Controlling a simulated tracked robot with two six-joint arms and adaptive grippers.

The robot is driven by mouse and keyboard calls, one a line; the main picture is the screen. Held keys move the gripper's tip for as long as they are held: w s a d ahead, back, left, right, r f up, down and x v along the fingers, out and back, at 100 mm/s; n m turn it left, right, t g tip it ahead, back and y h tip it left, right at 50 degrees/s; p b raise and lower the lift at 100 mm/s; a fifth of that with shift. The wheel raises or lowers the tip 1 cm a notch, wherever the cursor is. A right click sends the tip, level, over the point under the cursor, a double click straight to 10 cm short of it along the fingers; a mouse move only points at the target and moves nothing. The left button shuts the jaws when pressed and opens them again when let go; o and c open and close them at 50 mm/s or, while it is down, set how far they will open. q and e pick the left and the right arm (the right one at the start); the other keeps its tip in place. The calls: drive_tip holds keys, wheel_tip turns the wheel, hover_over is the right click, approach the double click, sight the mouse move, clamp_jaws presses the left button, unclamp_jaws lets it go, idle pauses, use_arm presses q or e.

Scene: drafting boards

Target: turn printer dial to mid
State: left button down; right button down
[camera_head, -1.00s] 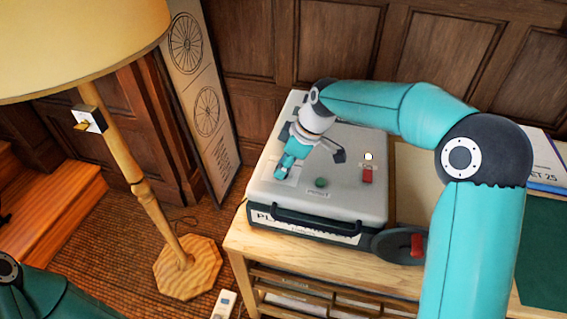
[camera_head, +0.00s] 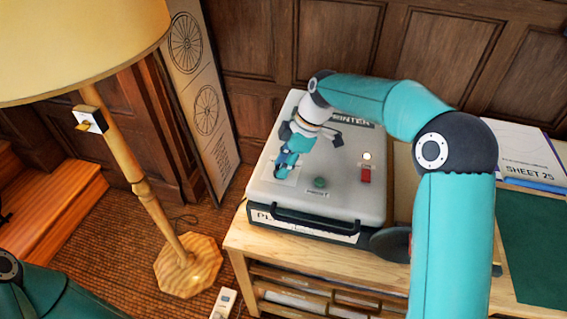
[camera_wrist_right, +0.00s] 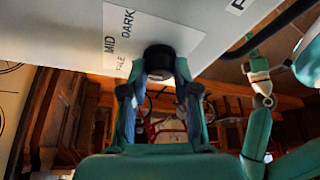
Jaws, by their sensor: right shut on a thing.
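The printer (camera_head: 345,203) is a grey case with a dark front handle, standing on a wooden table. My right gripper (camera_head: 282,172) is at the left part of its lid, over a pale label. In the right wrist view the dark round dial (camera_wrist_right: 159,57) sits between the fingertips of the right gripper (camera_wrist_right: 156,76), which is shut on it. The white label (camera_wrist_right: 125,42) beside it reads MID and DARK, with a partly hidden third word. The fingers cover much of the dial, so I cannot tell its setting.
On the lid are a green button (camera_head: 320,183), a red switch (camera_head: 366,175) and a small pale lamp (camera_head: 367,156). A floor lamp (camera_head: 137,185) stands at the left. Papers (camera_head: 525,155) and a green mat (camera_head: 530,240) lie at the right.

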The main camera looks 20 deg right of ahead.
drive_tip(key=c, duration=0.9)
unclamp_jaws()
drive_tip(key=v, duration=1.2)
